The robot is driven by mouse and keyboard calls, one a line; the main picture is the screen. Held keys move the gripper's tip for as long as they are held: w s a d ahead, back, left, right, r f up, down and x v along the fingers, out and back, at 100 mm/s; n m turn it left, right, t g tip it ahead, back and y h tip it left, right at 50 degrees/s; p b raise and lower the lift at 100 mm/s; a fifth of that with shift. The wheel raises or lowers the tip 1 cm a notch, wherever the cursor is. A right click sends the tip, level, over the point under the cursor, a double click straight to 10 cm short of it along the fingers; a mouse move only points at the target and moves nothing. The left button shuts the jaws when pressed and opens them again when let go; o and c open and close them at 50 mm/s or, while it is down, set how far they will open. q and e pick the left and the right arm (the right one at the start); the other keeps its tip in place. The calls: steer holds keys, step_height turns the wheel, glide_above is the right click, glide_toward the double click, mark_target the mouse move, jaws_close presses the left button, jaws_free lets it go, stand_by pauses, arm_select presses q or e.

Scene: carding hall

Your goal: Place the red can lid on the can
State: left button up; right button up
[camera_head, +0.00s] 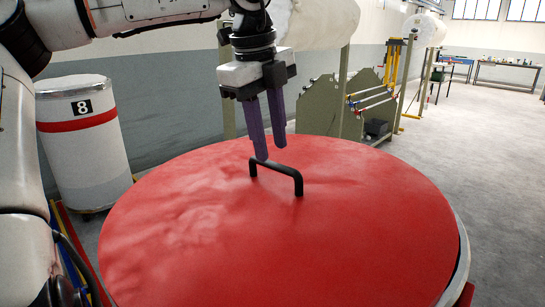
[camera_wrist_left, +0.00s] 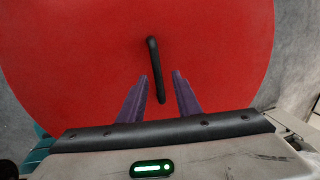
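The red can lid (camera_head: 360,215) is a large, flat red disc with a black bar handle (camera_head: 285,169) near its middle. It fills most of the lower head view. A pale grey rim (camera_head: 462,262) shows under its right edge; the rest below is hidden. My left gripper (camera_head: 271,152) points down at the handle with its two purple fingers apart. In the left wrist view the lid (camera_wrist_left: 70,60) lies below, and the handle (camera_wrist_left: 154,60) runs between the open fingers; I cannot tell whether they touch it. My right gripper is not in view.
A white drum (camera_head: 85,155) with a red band and the number 8 stands at the left by the wall. A green-framed machine (camera_head: 330,105) stands behind the lid. Work tables (camera_head: 508,68) are far back right. The grey floor at the right is clear.

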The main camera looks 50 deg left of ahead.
arm_select(q)
step_height(320, 180, up, 7)
steer(key=s, duration=0.1)
steer(key=shift+s, duration=0.25)
steer(key=shift+d, duration=0.1)
stand_by(0.4)
